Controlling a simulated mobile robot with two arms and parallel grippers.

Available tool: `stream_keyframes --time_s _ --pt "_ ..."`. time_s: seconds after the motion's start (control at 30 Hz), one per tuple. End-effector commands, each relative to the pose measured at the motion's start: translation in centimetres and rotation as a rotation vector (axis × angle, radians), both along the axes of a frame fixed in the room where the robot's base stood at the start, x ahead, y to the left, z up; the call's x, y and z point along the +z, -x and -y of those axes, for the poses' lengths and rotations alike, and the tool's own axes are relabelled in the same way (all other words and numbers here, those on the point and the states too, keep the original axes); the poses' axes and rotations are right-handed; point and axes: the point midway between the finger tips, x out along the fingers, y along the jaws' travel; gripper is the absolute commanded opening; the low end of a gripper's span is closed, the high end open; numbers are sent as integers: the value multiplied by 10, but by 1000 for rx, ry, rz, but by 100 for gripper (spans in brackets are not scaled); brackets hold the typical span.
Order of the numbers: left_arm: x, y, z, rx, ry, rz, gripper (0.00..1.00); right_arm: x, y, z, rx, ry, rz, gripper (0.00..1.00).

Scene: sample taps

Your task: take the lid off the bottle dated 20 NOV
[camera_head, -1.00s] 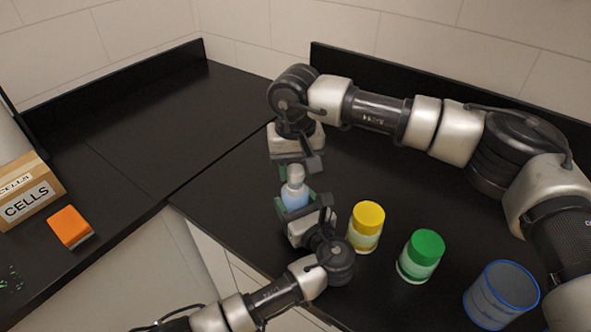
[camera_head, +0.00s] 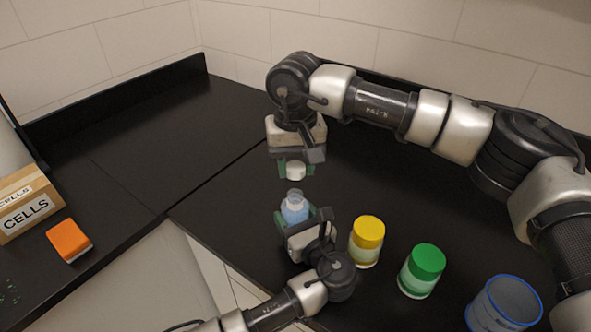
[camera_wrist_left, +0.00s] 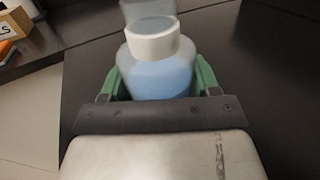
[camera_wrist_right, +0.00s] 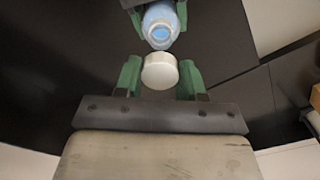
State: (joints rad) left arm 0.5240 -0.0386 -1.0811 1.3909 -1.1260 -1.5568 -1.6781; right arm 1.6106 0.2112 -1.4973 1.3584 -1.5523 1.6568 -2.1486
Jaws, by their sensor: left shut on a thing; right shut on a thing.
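A clear bottle with blue contents (camera_head: 294,213) stands upright in my left gripper (camera_head: 300,216), whose green fingers are shut on its sides. It also shows in the left wrist view (camera_wrist_left: 160,80) and, with its mouth open, in the right wrist view (camera_wrist_right: 161,27). My right gripper (camera_head: 295,168) is shut on a white lid (camera_head: 295,171). The lid is apart from the bottle, above its mouth in the head view. The right wrist view shows the lid (camera_wrist_right: 160,71) between the green fingers. No date is readable on the bottle.
A yellow-lidded jar (camera_head: 366,250), a green-lidded jar (camera_head: 420,278) and a blue-rimmed container (camera_head: 497,308) stand right of my left gripper. A CELLS box (camera_head: 27,212) and an orange block (camera_head: 68,240) are at left. The black counter behind the box is clear.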

Motion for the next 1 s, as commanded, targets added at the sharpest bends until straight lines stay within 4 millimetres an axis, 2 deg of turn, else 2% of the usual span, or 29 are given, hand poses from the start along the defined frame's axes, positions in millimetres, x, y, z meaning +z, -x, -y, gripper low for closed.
stream_keyframes --time_s 0.07,0.1,0.27,0.53,0.67,1.0 --pt "1 0 0 0 0 1 0 0 0 0 0 0 0 11" --pt "1 0 0 0 0 1 68 0 0 0 0 0 0 11" --pt "1 0 0 0 0 1 91 0 0 0 0 0 0 11" --pt "0 1 1 0 1 0 91 -1 0 0 0 0 0 11" --pt "-1 9 6 -2 2 0 91 -2 0 0 0 0 0 11" --pt "-2 70 38 -3 3 -2 91 -10 0 0 0 0 0 11"
